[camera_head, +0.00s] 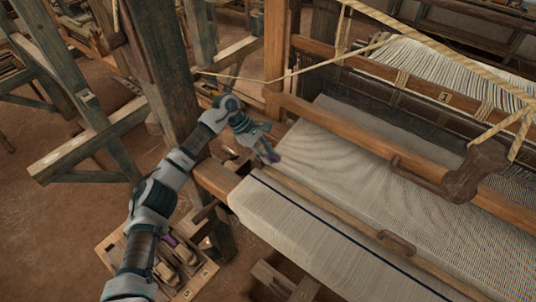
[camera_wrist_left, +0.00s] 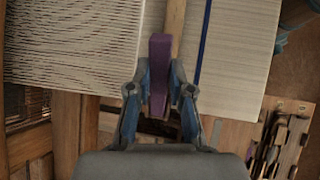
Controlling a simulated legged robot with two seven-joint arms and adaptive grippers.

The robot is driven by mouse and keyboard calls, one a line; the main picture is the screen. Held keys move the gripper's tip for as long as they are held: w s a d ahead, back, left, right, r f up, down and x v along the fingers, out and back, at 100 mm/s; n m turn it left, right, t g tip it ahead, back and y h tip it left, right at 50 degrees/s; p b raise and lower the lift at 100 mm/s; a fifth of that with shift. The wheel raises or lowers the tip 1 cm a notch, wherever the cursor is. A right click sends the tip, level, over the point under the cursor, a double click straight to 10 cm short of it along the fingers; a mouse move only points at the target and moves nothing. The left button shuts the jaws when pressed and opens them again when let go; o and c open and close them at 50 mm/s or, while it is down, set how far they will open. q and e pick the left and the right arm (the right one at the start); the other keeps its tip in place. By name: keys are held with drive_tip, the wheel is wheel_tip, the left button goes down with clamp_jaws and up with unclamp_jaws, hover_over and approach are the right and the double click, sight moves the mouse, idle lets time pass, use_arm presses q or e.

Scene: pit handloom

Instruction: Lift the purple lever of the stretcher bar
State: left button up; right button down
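The purple lever (camera_wrist_left: 159,55) stands between the two fingertips of my left gripper (camera_wrist_left: 160,88) in the left wrist view. The finger pads lie close against both its sides, and the gripper looks shut on it. In the head view my left gripper (camera_head: 267,152) is over the left end of the wooden stretcher bar (camera_head: 330,205), which lies across the cloth. Only a small purple bit of the lever (camera_head: 274,157) shows there at the fingertips. The bar also shows behind the lever in the left wrist view (camera_wrist_left: 175,20). My right gripper is not in view.
Pale woven cloth (camera_head: 300,228) with a dark blue stripe lies in front of the bar. A wooden post (camera_head: 163,70) stands left of my gripper. A wooden beam with a hanging block (camera_head: 475,172) crosses at right. A tool board (camera_head: 190,285) lies low on the left.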

use_arm(q)
drive_tip(key=o, duration=0.4)
drive_tip(key=shift+r, duration=0.1)
drive_tip(key=shift+o, duration=0.2)
drive_tip(key=shift+a, duration=0.1)
drive_tip(key=v, duration=0.7)
drive_tip(key=shift+a, duration=0.15)
